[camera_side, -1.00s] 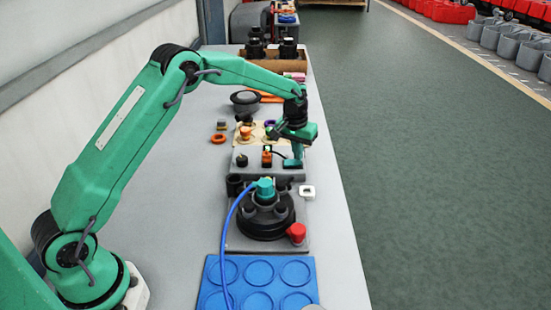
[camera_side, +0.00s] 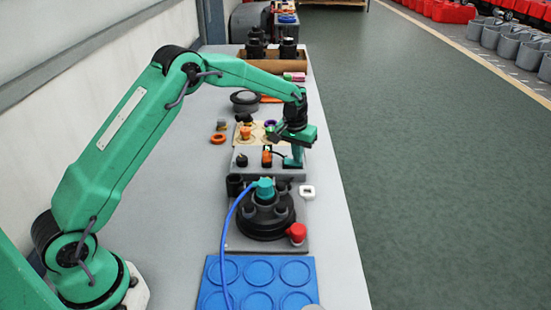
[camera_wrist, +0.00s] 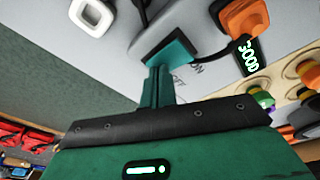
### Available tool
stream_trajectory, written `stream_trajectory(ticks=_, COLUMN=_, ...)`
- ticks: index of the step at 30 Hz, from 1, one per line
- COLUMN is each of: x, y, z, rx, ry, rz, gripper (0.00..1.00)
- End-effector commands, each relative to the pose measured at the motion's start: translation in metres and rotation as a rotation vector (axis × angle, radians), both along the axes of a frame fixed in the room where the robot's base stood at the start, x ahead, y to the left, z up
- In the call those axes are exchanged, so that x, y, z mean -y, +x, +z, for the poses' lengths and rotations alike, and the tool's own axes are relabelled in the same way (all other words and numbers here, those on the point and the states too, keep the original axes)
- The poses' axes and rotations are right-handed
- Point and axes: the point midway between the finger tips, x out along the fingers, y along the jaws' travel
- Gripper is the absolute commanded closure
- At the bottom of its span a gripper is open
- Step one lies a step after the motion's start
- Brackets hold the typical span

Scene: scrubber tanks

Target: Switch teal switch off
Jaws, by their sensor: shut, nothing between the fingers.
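The teal switch (camera_side: 292,163) is on the front right of the grey switch panel (camera_side: 247,172) in the side view. My gripper (camera_side: 297,154) is shut and empty, pointing down with its tip at the switch. In the wrist view the shut teal fingers (camera_wrist: 158,80) reach to the teal switch (camera_wrist: 169,52), which sits in a dark surround. They look to be touching, but a small gap cannot be ruled out.
An orange switch (camera_wrist: 243,17) with a cable is beside the teal one, near a green 3000 display (camera_wrist: 248,56). A white square ring (camera_wrist: 92,14) lies near the panel. A black round device (camera_side: 263,218) with a blue hose stands in front.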

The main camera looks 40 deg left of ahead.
Motion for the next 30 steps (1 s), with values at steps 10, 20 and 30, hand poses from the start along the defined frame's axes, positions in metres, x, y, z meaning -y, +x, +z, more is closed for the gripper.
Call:
stream_trajectory(ticks=10, x=0.000, y=0.001, z=0.017, rx=0.002, ry=0.000, rz=0.000, gripper=1.00)
stream_trajectory(ticks=20, x=0.000, y=0.001, z=0.035, rx=0.002, ry=0.001, rz=0.000, gripper=1.00)
stream_trajectory(ticks=30, x=0.000, y=0.001, z=0.055, rx=0.003, ry=0.000, rz=0.000, gripper=1.00)
